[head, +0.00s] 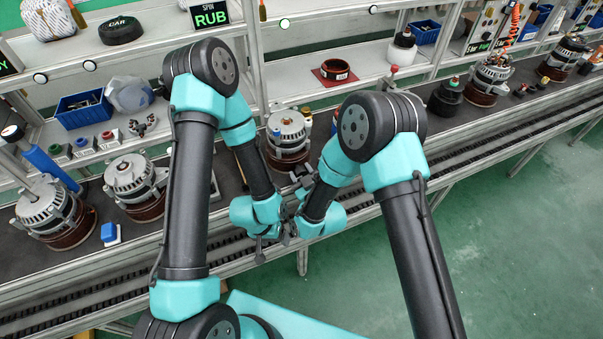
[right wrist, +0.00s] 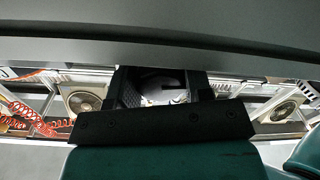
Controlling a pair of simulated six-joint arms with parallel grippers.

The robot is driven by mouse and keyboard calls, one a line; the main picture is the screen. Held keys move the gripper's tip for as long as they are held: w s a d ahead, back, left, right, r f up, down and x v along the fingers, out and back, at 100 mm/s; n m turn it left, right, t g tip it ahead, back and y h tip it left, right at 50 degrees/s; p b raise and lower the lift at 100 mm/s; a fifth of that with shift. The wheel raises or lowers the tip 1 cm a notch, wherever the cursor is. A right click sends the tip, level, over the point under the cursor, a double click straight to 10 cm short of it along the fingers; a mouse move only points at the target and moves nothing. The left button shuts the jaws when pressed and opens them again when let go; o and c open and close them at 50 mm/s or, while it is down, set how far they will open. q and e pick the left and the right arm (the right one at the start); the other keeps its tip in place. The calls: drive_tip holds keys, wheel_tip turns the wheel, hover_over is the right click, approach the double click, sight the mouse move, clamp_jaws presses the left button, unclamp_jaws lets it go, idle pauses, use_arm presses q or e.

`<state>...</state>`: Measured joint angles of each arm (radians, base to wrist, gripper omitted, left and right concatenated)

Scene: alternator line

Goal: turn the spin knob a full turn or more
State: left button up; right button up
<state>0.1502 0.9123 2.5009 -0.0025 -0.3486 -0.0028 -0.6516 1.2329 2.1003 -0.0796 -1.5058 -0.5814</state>
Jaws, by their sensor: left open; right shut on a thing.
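An alternator (head: 288,135) with a silver top and a copper-brown lower body stands on the line just above my grippers in the head view. It has a small blue knob-like part (head: 277,132) on its top; I cannot tell whether this is the spin knob. My left gripper (head: 275,238) is open, low and in front of the bench edge. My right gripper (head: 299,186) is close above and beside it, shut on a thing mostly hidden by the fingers. In the right wrist view, a greyish metallic shape (right wrist: 163,92) shows between the dark fingers, unclear.
More alternators stand at left (head: 137,186) and right (head: 490,80). A blue bin (head: 83,113) and a red ring tray (head: 335,72) sit on shelves. My two arms are close together. The green floor at right is free.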

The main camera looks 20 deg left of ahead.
drive_tip(key=shift+n, duration=0.5)
drive_tip(key=o, duration=0.9)
drive_tip(key=shift+o, duration=0.2)
drive_tip(key=shift+f, duration=0.1)
